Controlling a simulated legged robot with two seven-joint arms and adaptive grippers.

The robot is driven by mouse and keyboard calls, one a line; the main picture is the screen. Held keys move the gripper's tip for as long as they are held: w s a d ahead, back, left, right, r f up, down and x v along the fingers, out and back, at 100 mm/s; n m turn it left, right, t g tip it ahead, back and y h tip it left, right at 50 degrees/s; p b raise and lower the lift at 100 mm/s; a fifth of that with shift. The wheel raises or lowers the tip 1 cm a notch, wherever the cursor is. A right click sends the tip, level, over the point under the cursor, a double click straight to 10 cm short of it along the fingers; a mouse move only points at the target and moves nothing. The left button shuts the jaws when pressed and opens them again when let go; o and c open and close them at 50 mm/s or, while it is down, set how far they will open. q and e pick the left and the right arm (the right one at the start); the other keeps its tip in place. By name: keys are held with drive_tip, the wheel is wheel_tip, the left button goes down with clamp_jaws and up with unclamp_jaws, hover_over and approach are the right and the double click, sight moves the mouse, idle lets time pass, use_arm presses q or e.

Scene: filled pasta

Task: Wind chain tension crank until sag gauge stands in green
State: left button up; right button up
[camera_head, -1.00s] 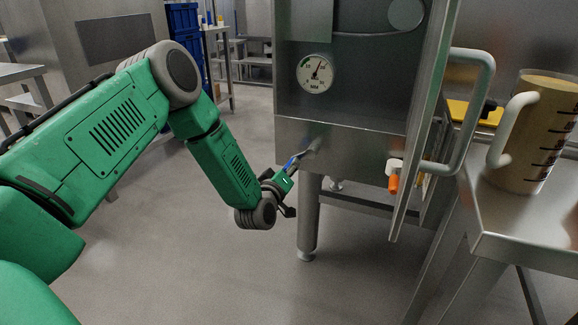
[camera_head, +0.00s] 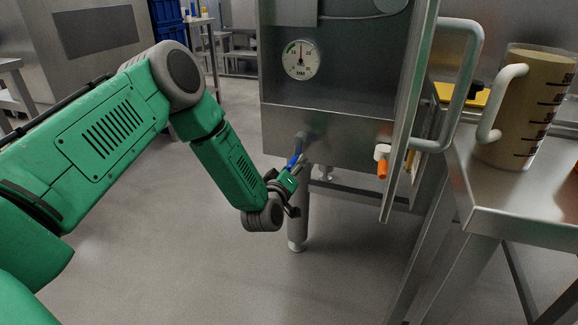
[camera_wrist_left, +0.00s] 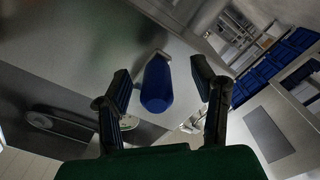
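The round white sag gauge (camera_head: 300,60), marked MM, is on the machine's front panel. Its dark needle points about straight up, just right of the green band at the dial's upper left. The crank (camera_head: 301,138) sticks out of the panel below the gauge, with its blue handle (camera_head: 294,161) hanging down and slightly left. My left gripper (camera_head: 297,180) is at this handle. In the left wrist view the blue handle (camera_wrist_left: 157,85) lies between its spread fingers, nearer the left finger, with a visible gap on the right. My right gripper is not in view.
A steel door with a large handle (camera_head: 462,85) stands open right of the panel. A steel table (camera_head: 530,205) at right carries a measuring jug (camera_head: 533,110). The floor below my left arm is clear.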

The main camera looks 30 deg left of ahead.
use_arm(q)
drive_tip(key=shift+r, duration=0.1)
drive_tip(key=shift+s+d, duration=0.1)
drive_tip(key=shift+s, duration=0.25)
drive_tip(key=p+v, duration=0.3)
drive_tip(key=v, duration=0.5)
drive_tip(key=shift+p, duration=0.35)
drive_tip(key=shift+s, duration=0.15)
